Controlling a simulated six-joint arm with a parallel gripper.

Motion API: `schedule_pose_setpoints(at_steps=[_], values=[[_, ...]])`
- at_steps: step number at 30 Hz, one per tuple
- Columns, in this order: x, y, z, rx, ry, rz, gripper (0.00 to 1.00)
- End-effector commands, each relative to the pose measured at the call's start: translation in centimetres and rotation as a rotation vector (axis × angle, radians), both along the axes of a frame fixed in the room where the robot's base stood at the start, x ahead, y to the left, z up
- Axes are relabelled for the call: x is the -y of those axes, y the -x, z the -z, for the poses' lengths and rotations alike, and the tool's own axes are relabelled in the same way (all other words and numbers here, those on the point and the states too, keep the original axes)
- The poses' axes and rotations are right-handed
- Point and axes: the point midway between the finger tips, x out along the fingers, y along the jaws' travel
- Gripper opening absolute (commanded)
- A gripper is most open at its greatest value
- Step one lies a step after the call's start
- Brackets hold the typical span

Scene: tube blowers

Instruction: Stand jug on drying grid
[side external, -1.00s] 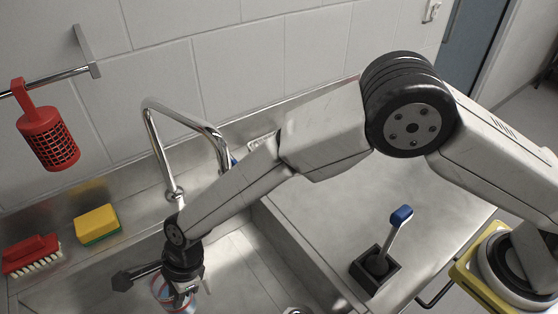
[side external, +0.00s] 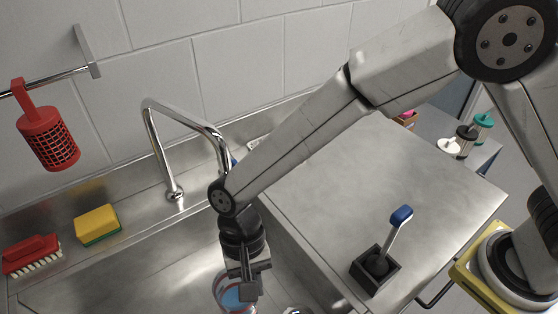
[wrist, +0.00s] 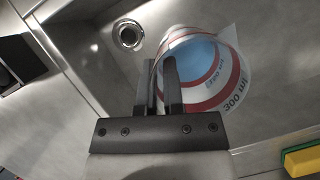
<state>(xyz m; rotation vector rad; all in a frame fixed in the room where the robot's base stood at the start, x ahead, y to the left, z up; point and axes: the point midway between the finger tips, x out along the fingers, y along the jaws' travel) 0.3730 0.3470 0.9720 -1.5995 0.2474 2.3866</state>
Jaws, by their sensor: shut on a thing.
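The jug (wrist: 213,68) is a clear measuring jug with red bands, a "300 ml" mark and a blue inside. It also shows low in the side external view (side external: 231,297), cut by the bottom edge. My gripper (wrist: 168,85) is shut on the jug's near wall at the rim; in the side external view my gripper (side external: 250,285) points down over the sink. The jug hangs in or above the sink basin (side external: 120,275); its height above the floor of the basin is hard to tell. I cannot make out a drying grid in these views.
A tap (side external: 170,150) arches over the sink. A yellow-green sponge (side external: 97,224) and a red brush (side external: 31,255) lie on the left ledge. A brush with blue-tipped handle stands in a black holder (side external: 376,270). The steel worktop (side external: 350,190) is mostly clear.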

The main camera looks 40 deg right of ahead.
Motion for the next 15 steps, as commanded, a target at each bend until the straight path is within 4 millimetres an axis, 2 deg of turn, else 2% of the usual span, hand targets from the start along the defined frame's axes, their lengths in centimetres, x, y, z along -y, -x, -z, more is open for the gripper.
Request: schedule_pose_setpoints(at_steps=[5, 9, 15], values=[[4.4, -0.4, -1.7, 0.003, -0.001, -0.212, 0.00], [8.7, -2.3, -2.5, 0.002, -0.001, -0.324, 0.00], [13.8, -5.3, -3.0, 0.003, -0.001, -0.370, 0.00]])
